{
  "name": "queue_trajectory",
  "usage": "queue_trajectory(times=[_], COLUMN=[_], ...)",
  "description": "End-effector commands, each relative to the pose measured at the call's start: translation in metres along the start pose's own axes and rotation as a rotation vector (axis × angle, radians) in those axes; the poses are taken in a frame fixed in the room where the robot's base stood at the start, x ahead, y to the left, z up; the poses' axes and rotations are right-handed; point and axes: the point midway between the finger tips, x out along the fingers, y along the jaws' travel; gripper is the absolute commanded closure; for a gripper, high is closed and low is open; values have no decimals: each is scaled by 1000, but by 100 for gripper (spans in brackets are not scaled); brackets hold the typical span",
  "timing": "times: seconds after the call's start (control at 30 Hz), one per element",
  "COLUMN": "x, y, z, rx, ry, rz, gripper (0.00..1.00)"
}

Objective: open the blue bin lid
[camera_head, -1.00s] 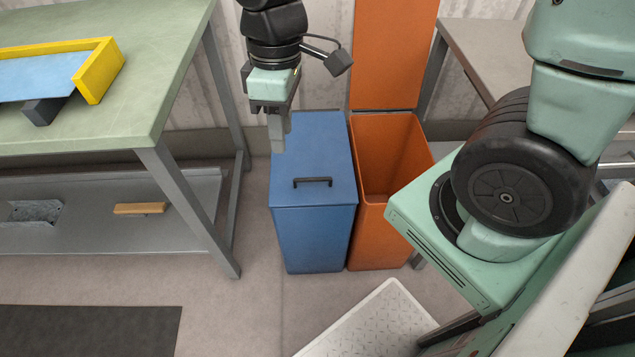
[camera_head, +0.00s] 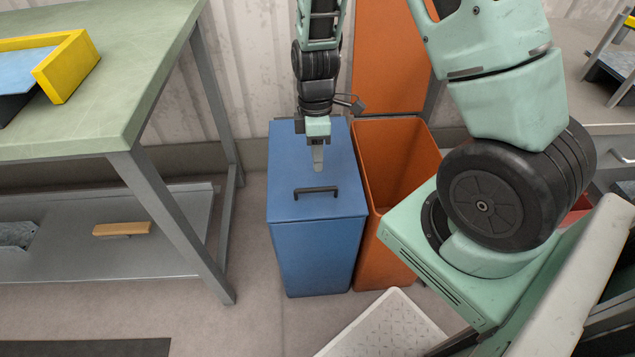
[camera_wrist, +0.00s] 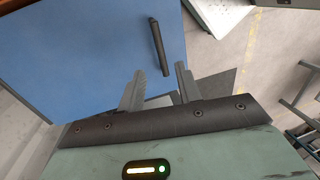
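The blue bin (camera_head: 316,250) stands on the floor with its blue lid (camera_head: 290,170) shut flat on top. A dark bar handle (camera_head: 316,191) is fixed near the lid's front edge. My gripper (camera_head: 318,168) points down over the lid, a little behind the handle in the head view. In the wrist view, my gripper (camera_wrist: 160,84) shows two fingers apart with nothing between them. The handle (camera_wrist: 159,46) lies beyond the fingertips there, on the blue lid (camera_wrist: 90,50). The gripper does not touch the handle.
An orange bin (camera_head: 395,160) with its lid raised stands close on the right of the blue bin. A green-topped workbench (camera_head: 130,100) with a lower shelf is at the left. A pale tread plate (camera_head: 385,325) lies in front.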

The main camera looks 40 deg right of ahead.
Motion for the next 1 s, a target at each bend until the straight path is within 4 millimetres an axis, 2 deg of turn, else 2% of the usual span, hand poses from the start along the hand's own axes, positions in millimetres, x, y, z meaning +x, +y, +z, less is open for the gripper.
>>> queue_trajectory(times=[0.03, 0.2, 0.4, 0.57, 0.83, 0.93, 0.97, 1.0], x=[14, 47, 70, 77, 78, 78, 78, 78], y=[-1, -1, 0, 0, 0, 0, 0, 0], z=[1, 1, 0, 0, 0, 0, 0, 0], rx=[1, 2, 1, 1, 1, 1, 0, 0], ry=[-2, -2, -1, 0, 0, 0, 0, 0], rz=[-5, -4, -2, 0, 0, 0, 0, 0], gripper=[66, 66, 66, 66, 66, 94, 100, 100])
